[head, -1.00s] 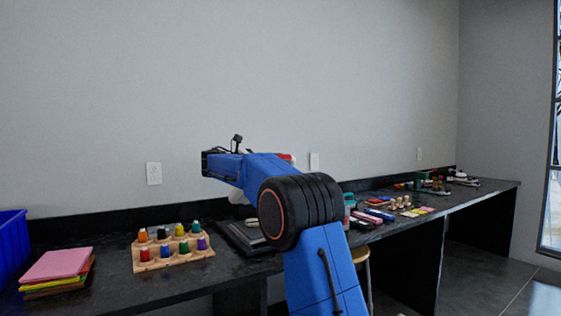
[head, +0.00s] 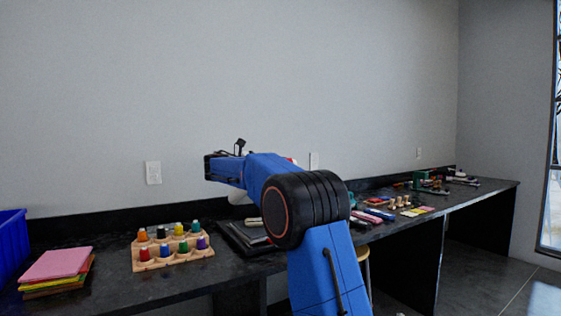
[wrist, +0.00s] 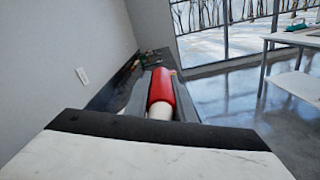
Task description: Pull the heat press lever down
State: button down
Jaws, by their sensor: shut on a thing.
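The heat press stands on the dark bench in the head view, mostly hidden behind my arm. Its dark flat base (head: 236,240) shows to the left of my elbow. In the wrist view, the lever's red grip (wrist: 161,90) with a white part below it lies between the fingers of my gripper (wrist: 160,82), which is shut on it. A small bit of red shows just above my arm in the head view (head: 291,159). My fingers and the rest of the lever are hidden there.
A wooden rack (head: 172,259) with several colored bottles stands left of the press. A stack of colored sheets (head: 57,265) and a blue bin (head: 11,244) are farther left. Several small items lie along the bench to the right. A wall is close behind.

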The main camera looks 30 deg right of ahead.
jog(key=s+f+m, duration=0.2)
jog(key=f, duration=0.7)
jog(key=s+f+m, duration=0.2)
jog(key=s+f, duration=0.1)
jog(key=f, duration=0.6)
jog(key=shift+s+f+m, duration=0.3)
jog(key=shift+s+f, duration=0.05)
jog(key=shift+f, duration=0.15)
jog(key=c, duration=1.6)
grip_release()
jog(key=shift+w, duration=0.1)
jog(key=shift+o, duration=0.2)
jog(key=shift+a, duration=0.1)
